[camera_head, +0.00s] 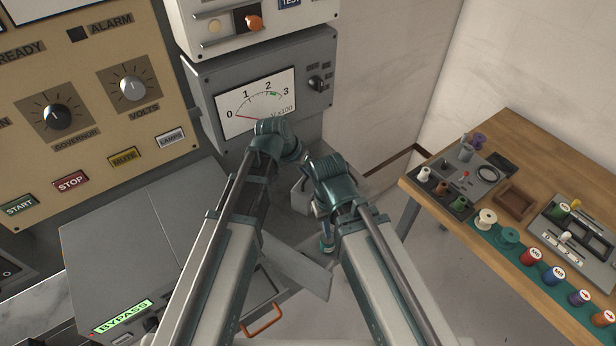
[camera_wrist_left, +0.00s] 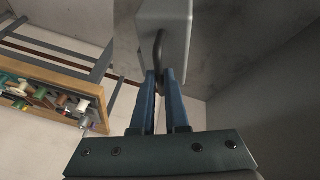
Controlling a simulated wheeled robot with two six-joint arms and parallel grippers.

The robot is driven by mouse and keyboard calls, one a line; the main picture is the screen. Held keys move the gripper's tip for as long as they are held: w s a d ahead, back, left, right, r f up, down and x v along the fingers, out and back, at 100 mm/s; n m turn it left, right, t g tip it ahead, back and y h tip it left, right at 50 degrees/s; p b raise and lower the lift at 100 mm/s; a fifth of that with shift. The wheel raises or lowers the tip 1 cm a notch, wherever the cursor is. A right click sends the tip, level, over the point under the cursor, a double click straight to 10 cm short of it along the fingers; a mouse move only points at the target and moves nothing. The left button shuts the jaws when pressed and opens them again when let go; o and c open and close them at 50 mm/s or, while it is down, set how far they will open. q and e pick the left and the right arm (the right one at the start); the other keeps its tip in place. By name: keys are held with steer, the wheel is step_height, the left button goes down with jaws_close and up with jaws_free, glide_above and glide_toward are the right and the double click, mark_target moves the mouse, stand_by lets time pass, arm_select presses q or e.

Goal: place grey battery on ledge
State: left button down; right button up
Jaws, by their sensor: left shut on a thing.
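In the left wrist view, a grey battery (camera_wrist_left: 178,40) with a dark looped handle (camera_wrist_left: 158,47) is at the top centre. My left gripper (camera_wrist_left: 160,76) has its blue fingers closed on that handle. In the head view, the left fingers are hidden behind my left wrist, and a small part of a grey block (camera_head: 301,197) shows between my arms; I cannot tell for sure that it is the battery. My right gripper (camera_head: 327,243) points down beside it, mostly hidden by its own wrist. I cannot clearly identify the ledge.
A grey meter panel (camera_head: 325,112) is straight ahead, with a tan control panel (camera_head: 100,55) to the left. A grey BYPASS cabinet (camera_head: 125,245) stands lower left. An orange handle (camera_head: 262,320) is low in front. A wooden bench (camera_head: 540,140) with spools is at the right.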

arm_select(q)
steer(key=shift+f, duration=0.1)
steer(key=c, duration=0.9)
jaws_free()
steer(key=shift+p+v, duration=0.8)
steer(key=shift+v, duration=0.05)
steer(key=p+v, duration=1)
steer(key=v, duration=0.1)
steer(key=s+g+y, duration=0.1)
steer(key=s+y, duration=0.1)
steer(key=s, duration=0.3)
steer(key=s+f+n+g+y, duration=0.1)
steer(key=s, duration=0.3)
steer(key=s+a+f+n+g+y, duration=0.1)
steer(key=s+y, duration=0.1)
steer(key=s, duration=0.3)
steer(key=shift+s+f+y, duration=0.15)
steer(key=shift+s+y, duration=0.15)
steer(key=shift+b, duration=0.3)
